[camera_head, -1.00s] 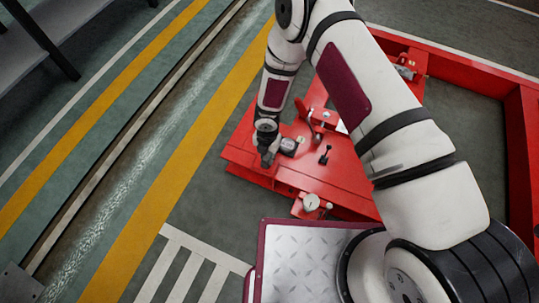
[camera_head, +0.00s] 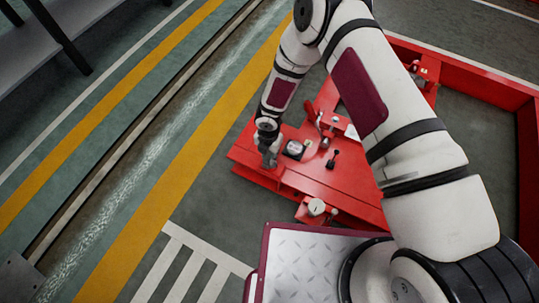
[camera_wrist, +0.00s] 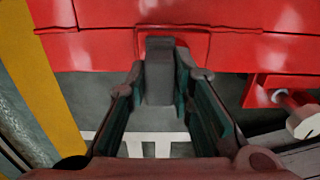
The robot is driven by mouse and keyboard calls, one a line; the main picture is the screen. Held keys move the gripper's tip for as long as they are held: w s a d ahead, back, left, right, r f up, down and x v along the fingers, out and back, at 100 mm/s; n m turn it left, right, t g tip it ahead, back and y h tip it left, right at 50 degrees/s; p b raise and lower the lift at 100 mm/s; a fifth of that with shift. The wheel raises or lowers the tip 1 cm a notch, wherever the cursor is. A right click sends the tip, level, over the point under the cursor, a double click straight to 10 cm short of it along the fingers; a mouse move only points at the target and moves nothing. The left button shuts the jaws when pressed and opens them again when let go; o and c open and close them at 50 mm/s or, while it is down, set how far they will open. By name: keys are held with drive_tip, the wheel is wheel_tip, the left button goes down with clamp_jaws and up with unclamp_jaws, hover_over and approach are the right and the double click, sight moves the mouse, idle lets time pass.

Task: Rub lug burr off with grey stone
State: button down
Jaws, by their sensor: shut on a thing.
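My gripper (camera_wrist: 160,85) is shut on a grey stone (camera_wrist: 159,72), a block standing out between the two fingertips in the wrist view. The far end of the stone overlaps a small red raised plate (camera_wrist: 191,42), which looks like the lug, on the red frame's face. I cannot tell whether stone and plate touch. No burr can be made out. In the head view my gripper (camera_head: 270,157) is low at the left corner of the red frame (camera_head: 350,187); the stone cannot be told apart there.
A small dark-framed box (camera_head: 294,149) sits close right of my gripper. A black-handled part (camera_head: 332,158) and a red upright lever (camera_head: 312,112) stand on the frame. A white round knob (camera_head: 316,207) juts from its near edge. The floor left of the frame is clear.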

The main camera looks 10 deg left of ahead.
drive_tip(key=shift+d, duration=0.2)
drive_tip(key=shift+s+d, duration=0.35)
drive_tip(key=shift+d, duration=0.5)
drive_tip(key=shift+d, duration=0.15)
drive_tip(key=shift+s+d+f+b, duration=0.1)
drive_tip(key=shift+s+d+b, duration=0.1)
drive_tip(key=shift+d+b, duration=0.15)
drive_tip(key=shift+s, duration=0.3)
drive_tip(key=shift+w+a+r, duration=0.15)
drive_tip(key=shift+a+r, duration=0.05)
drive_tip(key=shift+a, duration=0.35)
drive_tip(key=shift+w+a+f, duration=0.15)
drive_tip(key=shift+w+a, duration=0.05)
drive_tip(key=shift+a, duration=0.35)
drive_tip(key=shift+w+a+f, duration=0.1)
drive_tip(key=shift+w+a, duration=0.05)
drive_tip(key=shift+a, duration=0.4)
